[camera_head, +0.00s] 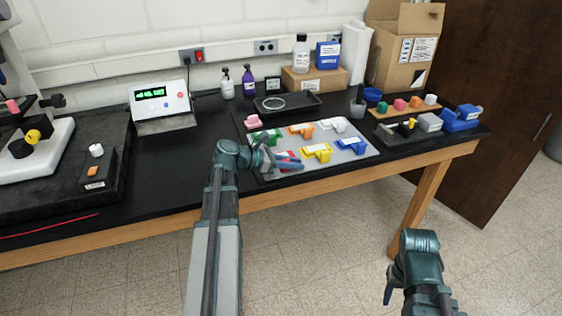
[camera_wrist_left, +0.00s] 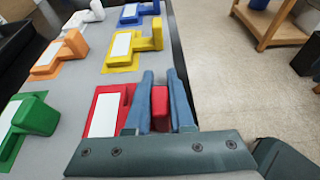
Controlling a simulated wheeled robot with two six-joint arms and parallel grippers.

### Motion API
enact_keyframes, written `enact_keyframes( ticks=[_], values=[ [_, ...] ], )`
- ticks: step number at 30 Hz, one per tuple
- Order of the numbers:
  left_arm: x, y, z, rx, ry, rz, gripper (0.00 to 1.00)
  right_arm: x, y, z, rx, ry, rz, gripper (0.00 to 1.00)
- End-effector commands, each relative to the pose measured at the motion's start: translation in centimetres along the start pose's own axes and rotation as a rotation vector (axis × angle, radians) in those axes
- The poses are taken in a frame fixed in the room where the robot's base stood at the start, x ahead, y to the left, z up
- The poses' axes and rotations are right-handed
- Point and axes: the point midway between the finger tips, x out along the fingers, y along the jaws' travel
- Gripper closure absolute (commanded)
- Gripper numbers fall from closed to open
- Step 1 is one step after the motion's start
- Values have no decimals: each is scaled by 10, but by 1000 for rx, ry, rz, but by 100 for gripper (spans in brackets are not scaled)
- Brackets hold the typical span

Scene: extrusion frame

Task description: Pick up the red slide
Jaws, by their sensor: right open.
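The red slide lies at the front edge of the grey mat (camera_head: 357,158). In the head view its red part (camera_head: 283,154) shows only partly behind my left gripper (camera_head: 296,162). In the left wrist view the red slide (camera_wrist_left: 103,112) has a flat plate with a white label and a raised block. The two fingers of my left gripper (camera_wrist_left: 160,88) stand on either side of the block, which fills the narrow gap between them. The slide still appears level with the mat. My right gripper (camera_head: 389,288) is open and empty, in front of the table.
Yellow (camera_head: 318,152), blue (camera_head: 352,145), orange (camera_head: 301,130), white (camera_head: 334,124) and green (camera_head: 266,136) slides lie close by on the mat. A pink one (camera_head: 253,121) is at its back left. A black tray (camera_head: 308,101) stands behind. The table's front edge is close.

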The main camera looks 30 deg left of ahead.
Motion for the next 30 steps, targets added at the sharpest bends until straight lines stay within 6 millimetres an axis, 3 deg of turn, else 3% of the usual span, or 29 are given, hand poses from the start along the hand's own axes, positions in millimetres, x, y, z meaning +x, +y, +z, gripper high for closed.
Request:
enact_keyframes(
  ticks=[1,3,20,30],
  values=[
    [0,0,0,0,0,0,90,0,0,0,0,0,0,50],
    [0,0,0,0,0,0,100,0,0,0,0,0,0,50],
    [0,0,2,0,0,0,100,-2,0,0,0,0,0,50],
    [-2,-2,22,1,0,-4,100,-21,2,1,0,0,0,50]
  ],
)
